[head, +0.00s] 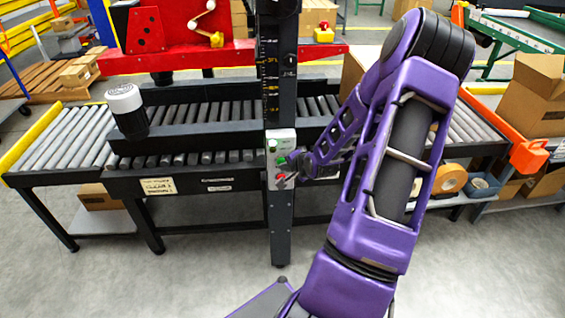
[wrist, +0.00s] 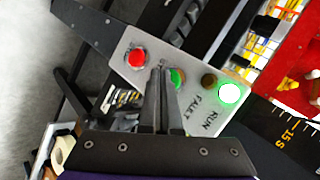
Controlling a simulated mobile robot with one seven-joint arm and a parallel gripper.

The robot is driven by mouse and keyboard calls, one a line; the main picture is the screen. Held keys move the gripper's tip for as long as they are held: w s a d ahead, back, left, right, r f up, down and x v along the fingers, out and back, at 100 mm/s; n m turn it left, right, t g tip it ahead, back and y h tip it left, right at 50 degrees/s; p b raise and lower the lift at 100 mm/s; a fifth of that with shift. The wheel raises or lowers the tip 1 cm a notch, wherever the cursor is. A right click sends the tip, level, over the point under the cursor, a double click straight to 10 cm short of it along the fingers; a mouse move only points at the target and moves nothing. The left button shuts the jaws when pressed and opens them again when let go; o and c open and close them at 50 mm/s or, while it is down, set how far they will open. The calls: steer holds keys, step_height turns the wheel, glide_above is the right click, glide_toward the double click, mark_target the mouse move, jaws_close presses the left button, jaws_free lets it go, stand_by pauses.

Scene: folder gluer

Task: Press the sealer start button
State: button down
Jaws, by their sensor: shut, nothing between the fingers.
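The sealer's control panel (head: 283,136) is a pale plate on the dark column in the head view. It also shows in the wrist view (wrist: 201,98), with a green button (wrist: 177,78), a red button (wrist: 137,57), a dark amber lamp (wrist: 209,81) and a bright green lamp (wrist: 230,93) near the words RUN and what looks like FAULT. My gripper (wrist: 160,72) is shut and empty. Its fingertips are at the green button's edge and hide part of it; I cannot tell whether they touch. In the head view my gripper (head: 290,166) is in front of the panel.
A roller conveyor (head: 190,135) runs behind the column, with a white-capped dark cylinder (head: 126,103) on its left. An orange bracket (head: 525,155) and tape rolls (head: 450,180) are at the right. The floor in front is clear at the left.

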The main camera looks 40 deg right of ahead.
steer(key=shift+s+a, duration=0.25)
steer(key=shift+s, duration=0.2)
steer(key=s+a, duration=0.1)
steer(key=s+a+p, duration=0.1)
steer(key=s, duration=0.1)
steer(key=s+a, duration=0.1)
steer(key=s, duration=0.1)
stand_by(0.4)
stand_by(0.6)
